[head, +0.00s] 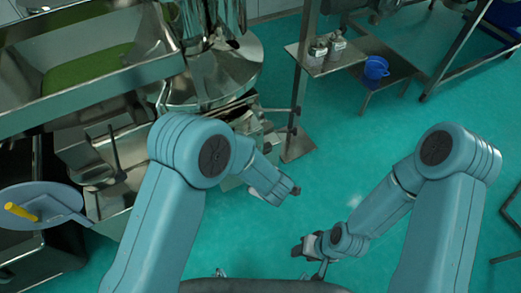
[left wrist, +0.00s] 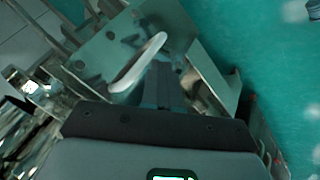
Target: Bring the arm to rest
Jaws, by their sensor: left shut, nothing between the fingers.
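My left arm comes in from the left in the head view, bent at the elbow, with its forearm reaching right and down over the floor. Its gripper shows in the left wrist view (left wrist: 168,88), with the fingers together and nothing held. My right arm comes in from the lower right, its forearm reaching down and left. The right gripper (head: 307,248) is small and dark there, low over the floor; its finger opening cannot be made out.
The metal sieve machine (head: 215,80) stands beyond my left arm. A trough with green material (head: 85,70) is at upper left. A grey round pan (head: 45,193) with a yellow handle is at far left. A blue bucket (head: 376,68) sits on a shelf. Open floor (head: 345,150) lies between my arms.

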